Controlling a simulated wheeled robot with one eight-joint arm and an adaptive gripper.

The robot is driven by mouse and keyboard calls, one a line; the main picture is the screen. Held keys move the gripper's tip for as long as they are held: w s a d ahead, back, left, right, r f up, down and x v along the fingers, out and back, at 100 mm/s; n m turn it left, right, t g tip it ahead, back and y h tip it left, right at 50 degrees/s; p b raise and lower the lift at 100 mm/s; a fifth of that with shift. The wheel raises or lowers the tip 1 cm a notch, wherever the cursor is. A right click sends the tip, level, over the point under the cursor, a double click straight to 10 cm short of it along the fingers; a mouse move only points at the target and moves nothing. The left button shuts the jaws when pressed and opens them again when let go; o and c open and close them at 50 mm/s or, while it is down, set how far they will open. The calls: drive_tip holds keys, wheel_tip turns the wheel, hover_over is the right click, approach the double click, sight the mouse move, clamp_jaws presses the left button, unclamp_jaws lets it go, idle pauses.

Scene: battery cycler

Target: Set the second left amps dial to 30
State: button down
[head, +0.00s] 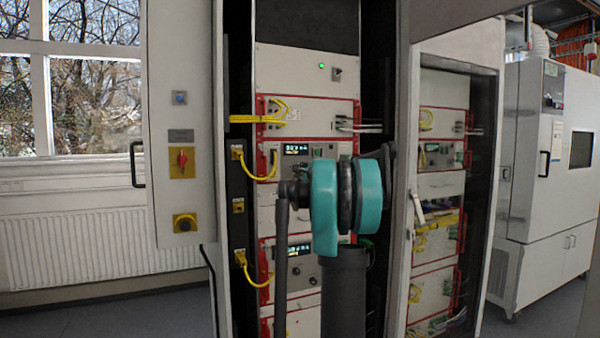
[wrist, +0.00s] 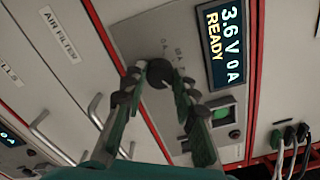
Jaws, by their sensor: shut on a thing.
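A round black dial (wrist: 158,73) sits on a grey panel in the wrist view, with small, hard-to-read lettering beside it. My gripper (wrist: 159,74) is shut on this dial, one finger on each side. A dark display (wrist: 222,43) next to it reads 3.6 V, 0 A and READY. In the head view my teal arm stands in front of the left rack and hides the gripper and the dial. Two lit displays show there, an upper one (head: 297,149) and a lower one (head: 299,249). I cannot tell from the head view which unit I hold.
A green-lit switch (wrist: 222,113) lies below the display, close to my right finger. Metal handles (wrist: 96,110) stick out at the left, and plugged cables (wrist: 291,135) at the lower right. The open cabinet's door (head: 181,120) carries a red switch (head: 182,158).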

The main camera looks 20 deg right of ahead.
drive_tip(key=c, duration=1.2)
unclamp_jaws()
drive_tip(key=s, duration=1.2)
drive_tip(key=shift+d, duration=0.25)
drive_tip(key=shift+f, duration=0.1)
